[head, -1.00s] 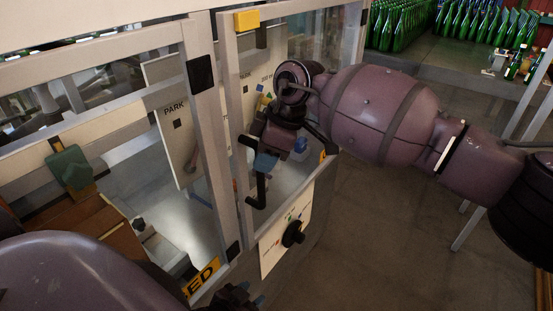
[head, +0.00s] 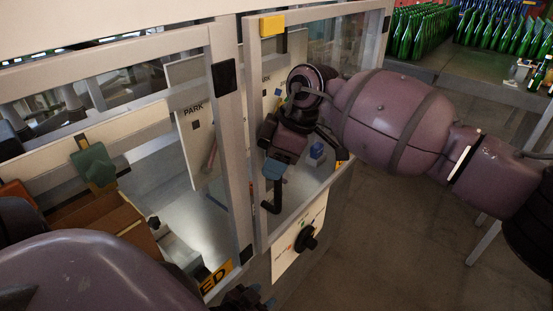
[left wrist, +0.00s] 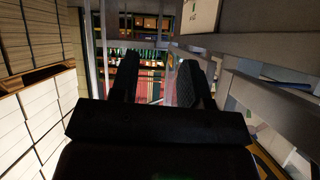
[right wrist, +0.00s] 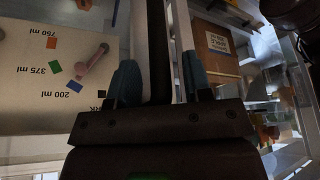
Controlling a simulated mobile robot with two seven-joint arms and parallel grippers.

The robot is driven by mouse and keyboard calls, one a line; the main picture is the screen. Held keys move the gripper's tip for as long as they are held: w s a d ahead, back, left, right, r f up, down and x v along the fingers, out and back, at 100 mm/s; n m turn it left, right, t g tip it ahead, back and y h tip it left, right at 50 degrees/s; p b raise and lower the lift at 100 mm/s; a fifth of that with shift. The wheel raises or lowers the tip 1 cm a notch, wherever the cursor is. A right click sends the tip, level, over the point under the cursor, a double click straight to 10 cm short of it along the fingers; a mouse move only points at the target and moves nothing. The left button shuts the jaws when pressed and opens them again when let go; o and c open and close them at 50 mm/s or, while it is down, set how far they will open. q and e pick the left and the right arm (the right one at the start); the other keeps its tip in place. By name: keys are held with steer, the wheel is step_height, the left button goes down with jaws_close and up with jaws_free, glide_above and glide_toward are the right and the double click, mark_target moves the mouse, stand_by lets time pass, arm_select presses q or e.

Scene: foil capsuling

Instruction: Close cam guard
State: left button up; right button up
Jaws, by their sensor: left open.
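The cam guard (head: 254,130) is a grey-framed clear door on the machine's front, with a yellow block (head: 272,24) at its top. Its left edge stands close beside the machine post; I cannot tell whether it is fully closed. A dark handle (head: 277,198) hangs on the guard. My right gripper (head: 276,168) is at the handle's upper part. In the right wrist view, its blue-padded fingers (right wrist: 160,82) stand on either side of a dark bar; whether they press on it is unclear. My left gripper (head: 262,295) is low in the head view, open and empty, and its fingers (left wrist: 157,75) stand apart.
A panel with a black knob (head: 306,240) sits just below the guard. A white PARK plate (head: 197,125) stands inside the machine. Green bottles (head: 425,35) stand far right; the floor there is clear.

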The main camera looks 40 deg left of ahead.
steer(key=shift+s, duration=0.15)
steer(key=shift+w+r, duration=0.2)
steer(key=shift+r, duration=0.25)
steer(key=v, duration=1)
steer(key=shift+d+f, duration=0.1)
steer(key=shift+f, duration=0.05)
